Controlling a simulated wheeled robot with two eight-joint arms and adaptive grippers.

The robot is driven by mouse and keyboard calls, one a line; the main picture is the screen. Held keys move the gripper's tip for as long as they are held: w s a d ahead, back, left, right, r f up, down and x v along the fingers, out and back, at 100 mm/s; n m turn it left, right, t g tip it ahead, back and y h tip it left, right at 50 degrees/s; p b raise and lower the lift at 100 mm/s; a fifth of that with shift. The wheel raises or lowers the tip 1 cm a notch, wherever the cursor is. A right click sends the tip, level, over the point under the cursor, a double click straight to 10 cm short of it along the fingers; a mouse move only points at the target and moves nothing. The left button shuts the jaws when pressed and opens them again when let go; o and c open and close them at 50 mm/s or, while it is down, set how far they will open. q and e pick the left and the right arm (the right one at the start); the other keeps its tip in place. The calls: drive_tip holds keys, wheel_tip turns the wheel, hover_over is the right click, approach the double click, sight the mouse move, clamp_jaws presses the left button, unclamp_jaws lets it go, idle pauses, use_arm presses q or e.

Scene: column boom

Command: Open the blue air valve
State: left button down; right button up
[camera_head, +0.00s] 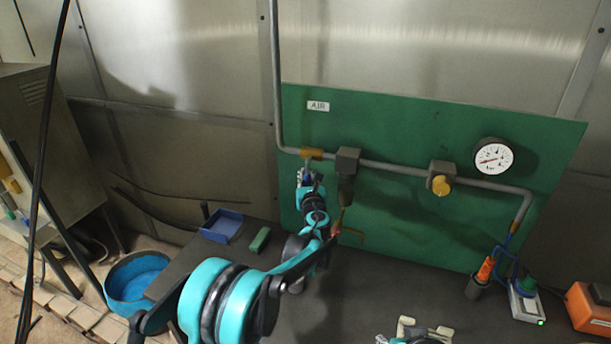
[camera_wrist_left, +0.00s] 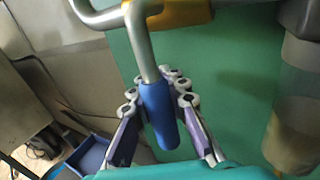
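The blue air valve's handle (camera_wrist_left: 160,115) is a blue sleeve hanging down from a bent metal lever in the left wrist view. Its brass-yellow body (camera_head: 312,153) sits on the grey pipe below the AIR label in the head view. In the head view, my left gripper (camera_head: 306,180) is just below the valve body and largely hides the handle. My right gripper (camera_head: 425,330) is at the bottom edge, partly cut off, its fingers apart and empty.
A filter unit (camera_head: 346,168) hangs close right of the valve. A yellow-knobbed regulator (camera_head: 440,180) and a gauge (camera_head: 493,157) are farther right on the green board (camera_head: 400,235). A blue tray (camera_head: 222,226) and green block (camera_head: 260,240) lie left on the dark bench.

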idle(0.3)
use_arm(q)
drive_tip(key=shift+s+d+r+n+g+h+p, duration=0.1)
drive_tip(key=shift+s+d+n+g+h+p, duration=0.15)
drive_tip(key=shift+d+n+g, duration=0.4)
drive_tip(key=shift+s+d+r+n+g+h+p, duration=0.1)
drive_tip(key=shift+s+d+n+g+h+p, duration=0.2)
drive_tip(key=shift+d+n, duration=0.65)
drive_tip(key=shift+s+d+n+g+h+p, duration=0.15)
drive_tip(key=shift+d+n+g+p, duration=0.25)
drive_tip(key=shift+n, duration=0.7)
drive_tip(key=shift+d, duration=0.1)
drive_tip(key=c, duration=1.5)
unclamp_jaws()
drive_tip(key=a+v, duration=0.1)
drive_tip(key=v, duration=1.1)
drive_tip(key=shift+d, duration=0.4)
